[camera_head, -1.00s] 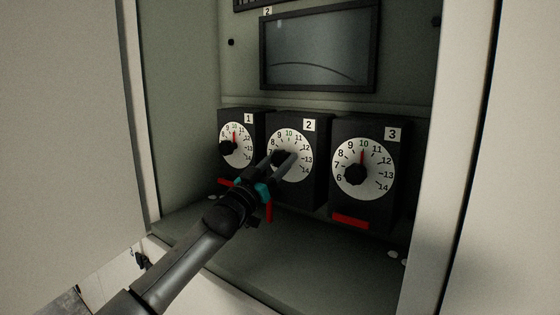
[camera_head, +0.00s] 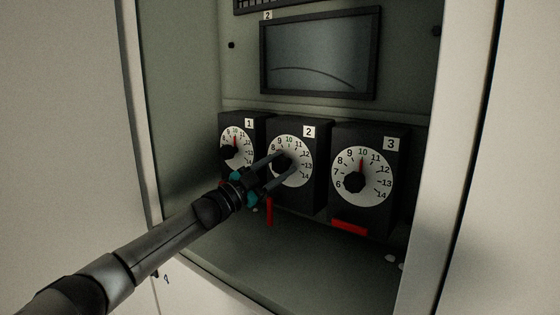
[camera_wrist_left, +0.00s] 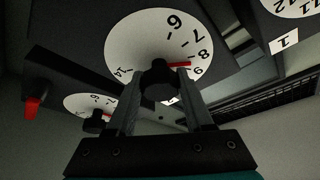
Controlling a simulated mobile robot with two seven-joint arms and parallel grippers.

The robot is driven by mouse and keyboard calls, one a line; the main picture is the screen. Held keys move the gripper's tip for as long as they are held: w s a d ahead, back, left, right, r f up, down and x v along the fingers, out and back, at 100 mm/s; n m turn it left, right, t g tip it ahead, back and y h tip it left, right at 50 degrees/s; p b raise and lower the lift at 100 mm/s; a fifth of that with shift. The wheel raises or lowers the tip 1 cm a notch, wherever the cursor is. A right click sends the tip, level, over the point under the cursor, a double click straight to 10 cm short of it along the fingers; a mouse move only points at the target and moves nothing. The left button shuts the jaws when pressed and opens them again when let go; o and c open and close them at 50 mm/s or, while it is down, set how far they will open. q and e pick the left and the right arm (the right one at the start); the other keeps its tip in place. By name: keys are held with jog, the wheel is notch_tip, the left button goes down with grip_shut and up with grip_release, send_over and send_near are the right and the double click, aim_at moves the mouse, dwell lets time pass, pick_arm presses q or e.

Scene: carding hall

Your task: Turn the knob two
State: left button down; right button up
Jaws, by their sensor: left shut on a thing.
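Knob two is a black knob with a red pointer on a white dial (camera_head: 292,178), on the black box labelled 2 in the middle of three. My left gripper (camera_head: 284,163) reaches in from the left, with its two fingers on either side of the knob. In the left wrist view, the fingers (camera_wrist_left: 160,88) are shut on the black knob (camera_wrist_left: 158,80). There its red pointer (camera_wrist_left: 179,65) points between 8 and 9. In the head view the fingers hide the knob and pointer. My right gripper is not in view.
Box 1 with its dial (camera_head: 236,153) stands close on the left, box 3 with its dial (camera_head: 377,185) on the right. Red handles show under box 2 (camera_head: 269,211) and box 3 (camera_head: 349,227). A dark screen (camera_head: 320,60) is above. Cabinet walls flank the opening.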

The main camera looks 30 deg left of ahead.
pick_arm(q)
jog(key=m+g+p, duration=0.1)
jog(key=m, duration=0.1)
jog(key=m+g+h+p, duration=0.1)
jog(key=m, duration=0.2)
jog(key=shift+r+m, duration=0.2)
jog(key=shift+m, duration=0.1)
jog(key=m+g+p, duration=0.1)
jog(key=m+p, duration=0.1)
jog(key=m, duration=0.2)
jog(key=shift+g+p, duration=0.3)
jog(key=shift+p, duration=0.1)
jog(key=shift+f+m+g+p, duration=0.1)
jog(key=shift+m+g+p, duration=0.25)
jog(key=shift+m, duration=0.35)
jog(key=shift+c, duration=1.6)
grip_release()
